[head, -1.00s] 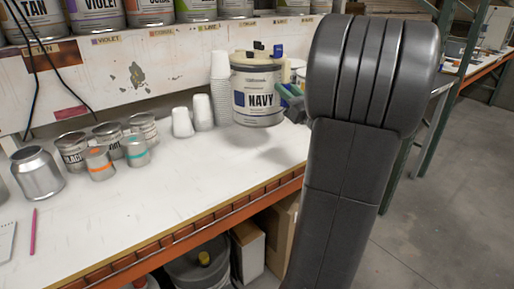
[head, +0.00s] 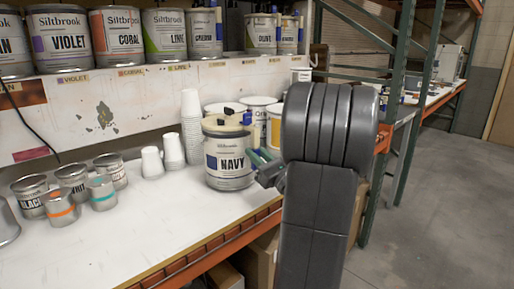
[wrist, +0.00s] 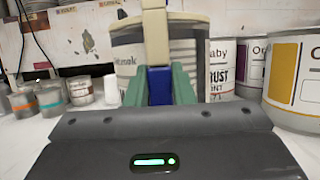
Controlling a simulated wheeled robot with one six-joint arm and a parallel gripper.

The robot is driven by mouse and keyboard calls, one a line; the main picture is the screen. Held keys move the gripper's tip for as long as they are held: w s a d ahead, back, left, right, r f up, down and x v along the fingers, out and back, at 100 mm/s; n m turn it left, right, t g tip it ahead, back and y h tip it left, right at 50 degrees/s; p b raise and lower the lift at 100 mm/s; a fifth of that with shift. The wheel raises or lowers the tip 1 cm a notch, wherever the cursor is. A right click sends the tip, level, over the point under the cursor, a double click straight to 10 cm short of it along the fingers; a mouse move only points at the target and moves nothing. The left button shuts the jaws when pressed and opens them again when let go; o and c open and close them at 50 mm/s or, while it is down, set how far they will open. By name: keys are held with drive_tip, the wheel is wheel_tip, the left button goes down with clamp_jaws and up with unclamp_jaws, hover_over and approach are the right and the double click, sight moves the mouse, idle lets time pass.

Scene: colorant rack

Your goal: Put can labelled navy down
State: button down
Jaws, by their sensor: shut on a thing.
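The navy can (head: 228,168) is a pale can with a dark blue label patch and a pouring lid. It is upright above the white bench (head: 150,225), near the right end. Whether its base touches the bench or hangs just above it, I cannot tell. My gripper (head: 262,162) is at the can's right side, its green fingers partly hidden by my arm. In the wrist view the fingers (wrist: 160,88) are shut on the can's blue and cream handle part, with the can (wrist: 190,52) right behind.
White cup stacks (head: 191,128) stand left of the can. Other large cans, one with a yellow label (head: 274,128), stand close behind and right. Small metal cans (head: 73,182) are at the left. A shelf of large cans (head: 115,38) runs above. The front bench is clear.

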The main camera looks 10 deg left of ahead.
sight(257, 143)
drive_tip(key=shift+f, duration=0.4)
drive_tip(key=c, duration=1.6)
unclamp_jaws()
drive_tip(key=shift+f, duration=0.2)
drive_tip(key=o, duration=0.3)
drive_tip(key=shift+o, duration=0.2)
drive_tip(key=v, duration=1.2)
drive_tip(key=shift+b, duration=0.35)
drive_tip(key=w+a+r, duration=0.2)
drive_tip(key=a, duration=0.1)
drive_tip(key=w+a+r, duration=0.2)
drive_tip(key=r, duration=0.1)
drive_tip(key=w+a+r+p, duration=0.1)
drive_tip(key=w+a+r, duration=0.1)
drive_tip(key=a, duration=0.1)
drive_tip(key=shift+w+a+r, duration=0.3)
drive_tip(key=shift+a+r, duration=0.1)
drive_tip(key=shift+w+r, duration=0.1)
drive_tip(key=shift+r, duration=0.4)
